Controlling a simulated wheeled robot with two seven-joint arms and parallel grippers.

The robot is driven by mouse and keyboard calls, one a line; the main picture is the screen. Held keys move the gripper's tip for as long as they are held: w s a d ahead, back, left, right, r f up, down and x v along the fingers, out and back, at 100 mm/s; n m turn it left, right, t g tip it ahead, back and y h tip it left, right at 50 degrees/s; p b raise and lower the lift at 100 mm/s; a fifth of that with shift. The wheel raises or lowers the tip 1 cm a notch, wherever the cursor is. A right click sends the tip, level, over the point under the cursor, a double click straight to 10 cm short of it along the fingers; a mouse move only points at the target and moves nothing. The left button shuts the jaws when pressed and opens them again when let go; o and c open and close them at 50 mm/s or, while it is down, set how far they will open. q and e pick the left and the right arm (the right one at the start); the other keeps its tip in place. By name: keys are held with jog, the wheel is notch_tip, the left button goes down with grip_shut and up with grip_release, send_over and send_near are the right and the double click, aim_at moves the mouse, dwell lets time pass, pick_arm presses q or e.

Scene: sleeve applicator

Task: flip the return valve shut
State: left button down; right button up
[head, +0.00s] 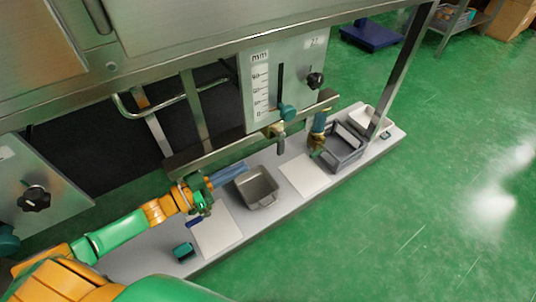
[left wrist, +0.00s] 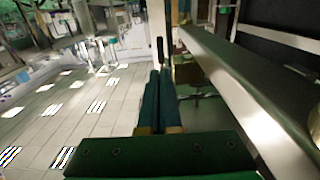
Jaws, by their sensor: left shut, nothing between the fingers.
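My left arm comes in from the lower left of the head view. Its gripper (head: 230,173) is over the bench, just left of a grey metal tray, with its fingers together and nothing between them. In the left wrist view the two dark teal fingers (left wrist: 161,100) lie side by side. A small blue lever (head: 196,219) shows just below the gripper's wrist; I cannot tell whether it is the return valve's handle. A brass fitting with a spout (head: 279,131) sits under the scale panel. The return valve's position cannot be made out.
The grey tray (head: 257,187), a dark grey crate (head: 345,149) and a teal block (head: 183,251) stand on the low pale bench (head: 268,222). A steel rail (head: 250,134) runs above its back edge. Green floor (head: 420,200) is open to the right.

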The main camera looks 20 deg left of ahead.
aim_at(278, 149)
pick_arm(q)
jog(key=b+x, duration=0.1)
jog(key=x, duration=0.7)
jog(key=shift+w+d+b, duration=0.1)
jog(key=shift+b, duration=0.25)
jog(key=shift+w+d, duration=0.35)
jog(key=shift+w, duration=0.1)
pick_arm(e)
jog(key=shift+w+a+f, duration=0.1)
jog(key=shift+w+a, duration=0.65)
jog(key=shift+w, duration=0.2)
pick_arm(q)
jog(key=shift+f, duration=0.1)
